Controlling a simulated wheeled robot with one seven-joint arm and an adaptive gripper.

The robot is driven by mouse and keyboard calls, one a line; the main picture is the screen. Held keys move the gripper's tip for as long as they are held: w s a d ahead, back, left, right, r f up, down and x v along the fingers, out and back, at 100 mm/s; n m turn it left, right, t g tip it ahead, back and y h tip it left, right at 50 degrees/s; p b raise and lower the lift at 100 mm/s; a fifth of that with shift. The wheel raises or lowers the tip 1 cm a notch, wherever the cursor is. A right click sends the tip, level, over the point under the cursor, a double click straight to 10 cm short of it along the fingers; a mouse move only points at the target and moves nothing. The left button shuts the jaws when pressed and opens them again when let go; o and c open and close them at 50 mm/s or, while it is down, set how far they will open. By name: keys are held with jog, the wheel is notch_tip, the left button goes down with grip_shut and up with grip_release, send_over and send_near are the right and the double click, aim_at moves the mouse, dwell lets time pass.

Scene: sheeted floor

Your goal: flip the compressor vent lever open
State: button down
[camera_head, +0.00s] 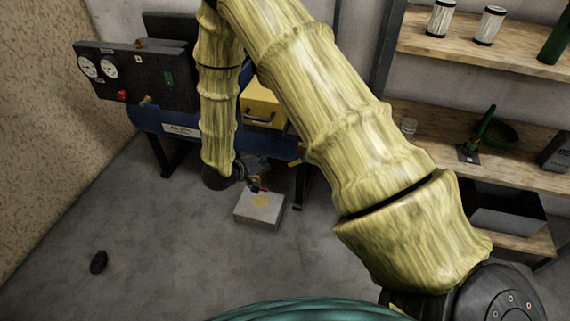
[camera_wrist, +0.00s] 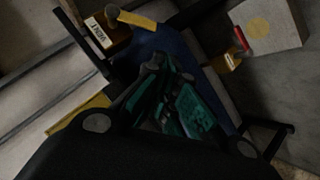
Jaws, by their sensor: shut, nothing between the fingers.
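The blue compressor (camera_head: 180,125) stands against the wall, mostly hidden behind my arm. In the wrist view its blue body (camera_wrist: 185,45) lies beyond my fingers. A yellow lever (camera_wrist: 137,20) juts from a brown mount with a white label (camera_wrist: 97,33) that seems to read VENT. A small yellow-brown part (camera_head: 296,162), perhaps this lever, shows at the compressor's right end. My gripper (camera_wrist: 158,65) is shut and empty, its tips below the lever and apart from it in the picture. In the head view my gripper (camera_head: 256,170) is low in front of the compressor, partly hidden.
A brass valve with a red handle (camera_wrist: 240,42) sits near a grey block (camera_head: 259,208) on the floor. A gauge panel (camera_head: 130,78) is left, wooden shelves (camera_head: 480,45) right. Front-left floor is clear except a dark object (camera_head: 98,262).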

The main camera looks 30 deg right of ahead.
notch_tip(320, 180, up, 4)
jog(key=w+m+g+h+b, duration=0.1)
jog(key=w+m+g+b, duration=0.1)
jog(key=w, duration=0.1)
jog(key=d+f+g+b, duration=0.1)
jog(key=d+f+b, duration=0.2)
jog(key=d+f, duration=0.4)
jog(key=shift+s+d+f+b, duration=0.25)
jog(key=shift+s+d+b, duration=0.15)
jog(key=shift+d, duration=1.15)
